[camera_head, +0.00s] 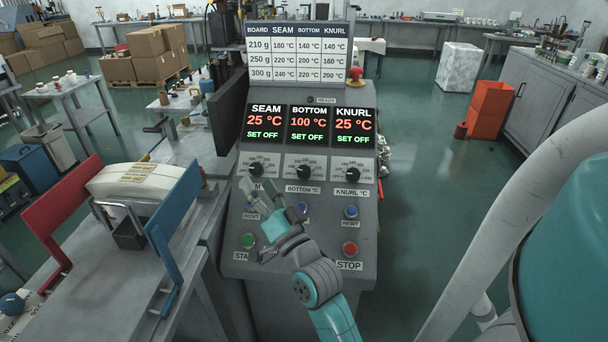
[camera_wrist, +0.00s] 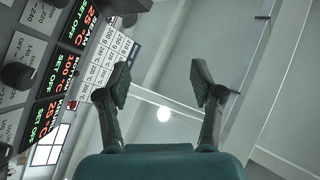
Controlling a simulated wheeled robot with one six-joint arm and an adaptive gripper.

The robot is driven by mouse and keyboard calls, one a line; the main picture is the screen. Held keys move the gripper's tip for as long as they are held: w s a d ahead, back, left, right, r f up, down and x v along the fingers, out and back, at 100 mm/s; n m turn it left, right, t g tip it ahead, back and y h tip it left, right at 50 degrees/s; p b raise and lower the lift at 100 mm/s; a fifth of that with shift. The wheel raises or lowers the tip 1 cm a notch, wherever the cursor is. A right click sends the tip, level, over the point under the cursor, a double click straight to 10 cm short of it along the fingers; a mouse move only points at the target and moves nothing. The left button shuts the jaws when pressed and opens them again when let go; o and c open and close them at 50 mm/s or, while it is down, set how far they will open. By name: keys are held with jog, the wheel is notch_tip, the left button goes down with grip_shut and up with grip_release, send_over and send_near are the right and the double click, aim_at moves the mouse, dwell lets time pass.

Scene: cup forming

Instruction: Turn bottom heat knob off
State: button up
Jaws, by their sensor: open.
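The bottom heat knob (camera_head: 304,172) is a black dial, the middle of three on the grey control panel (camera_head: 365,225). It also shows in the left part of the wrist view (camera_wrist: 18,75). The bottom display (camera_head: 309,124) above it reads 100 °C and SET OFF. The knob's pointer is too small to read surely. My gripper (camera_head: 258,188) is open and empty, in front of the panel below and left of the bottom knob. In the wrist view its two fingers (camera_wrist: 160,80) are spread, with no knob between them.
The seam knob (camera_head: 256,170) and knurl knob (camera_head: 353,173) flank the bottom knob; both displays read 25 °C, SET OFF. Below are a green button (camera_head: 248,241), a blue reset button (camera_head: 351,212) and a red stop button (camera_head: 350,248). A machine with red and blue plates (camera_head: 175,225) stands left.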

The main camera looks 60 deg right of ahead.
jog(key=d+f+n+g+h, duration=0.2)
jog(key=d+f+n+g, duration=0.1)
jog(key=d+f+g, duration=0.15)
jog(key=g+h, duration=0.3)
jog(key=g, duration=0.3)
send_near(304, 175)
jog(key=x, duration=1)
jog(key=shift+w+d, duration=0.1)
jog(key=shift+d, duration=0.1)
jog(key=shift+c, duration=0.2)
jog(key=c, duration=1.1)
